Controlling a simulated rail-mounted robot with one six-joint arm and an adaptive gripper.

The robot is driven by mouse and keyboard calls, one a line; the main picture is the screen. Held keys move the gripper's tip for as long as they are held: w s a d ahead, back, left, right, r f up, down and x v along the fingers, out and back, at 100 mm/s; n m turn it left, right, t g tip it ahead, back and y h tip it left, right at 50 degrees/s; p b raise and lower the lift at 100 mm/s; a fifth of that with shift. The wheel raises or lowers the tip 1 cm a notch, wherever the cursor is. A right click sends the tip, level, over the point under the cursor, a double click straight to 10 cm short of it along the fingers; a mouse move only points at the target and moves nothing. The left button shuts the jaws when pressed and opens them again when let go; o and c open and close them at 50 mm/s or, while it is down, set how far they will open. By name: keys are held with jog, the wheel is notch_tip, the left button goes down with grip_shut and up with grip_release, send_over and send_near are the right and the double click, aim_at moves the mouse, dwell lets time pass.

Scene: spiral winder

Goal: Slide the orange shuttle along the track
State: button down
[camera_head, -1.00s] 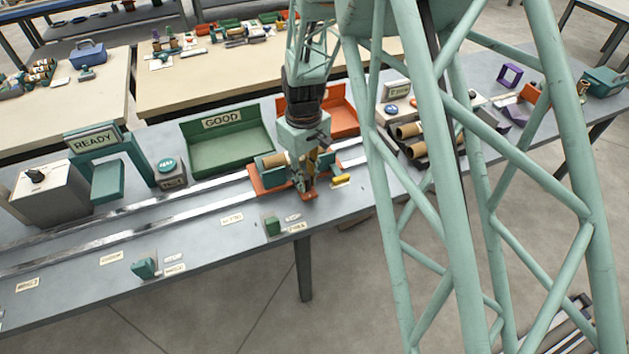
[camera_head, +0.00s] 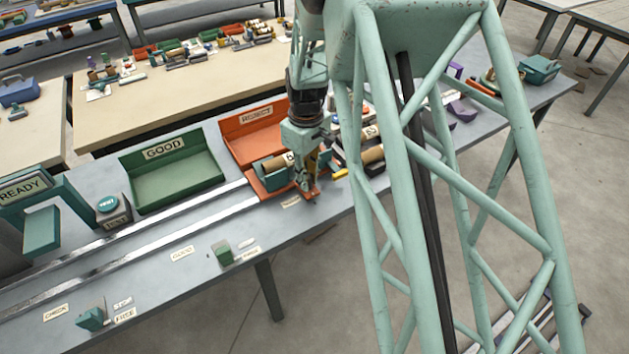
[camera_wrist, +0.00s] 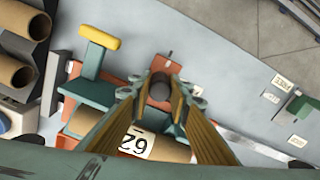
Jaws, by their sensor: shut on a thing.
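The orange shuttle (camera_head: 256,184) sits on the metal track (camera_head: 160,230) in front of the orange REJECT bin. It carries teal supports and a brown cardboard tube (camera_head: 272,164). My gripper (camera_head: 309,190) is at the shuttle's front side, pointing down. In the wrist view, my gripper (camera_wrist: 160,86) has its fingers closed around a dark round knob that stands by an orange tab (camera_wrist: 170,57) of the shuttle. The tube (camera_wrist: 170,150) with a white number label shows beneath the fingers. Part of the shuttle is hidden by my gripper.
The green GOOD bin (camera_head: 170,172) and orange REJECT bin (camera_head: 250,138) stand behind the track. A yellow-handled teal part (camera_wrist: 97,62) is close beside my gripper, with more tubes (camera_wrist: 20,20) beyond. The track to the left is clear.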

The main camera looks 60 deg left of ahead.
jog(key=shift+w+a, duration=0.1)
jog(key=shift+w, duration=0.05)
jog(key=c, duration=2.4)
grip_release()
jog(key=shift+w, duration=0.2)
jog(key=shift+s, duration=0.1)
jog(key=shift+r, duration=0.1)
jog(key=shift+r, duration=5.95)
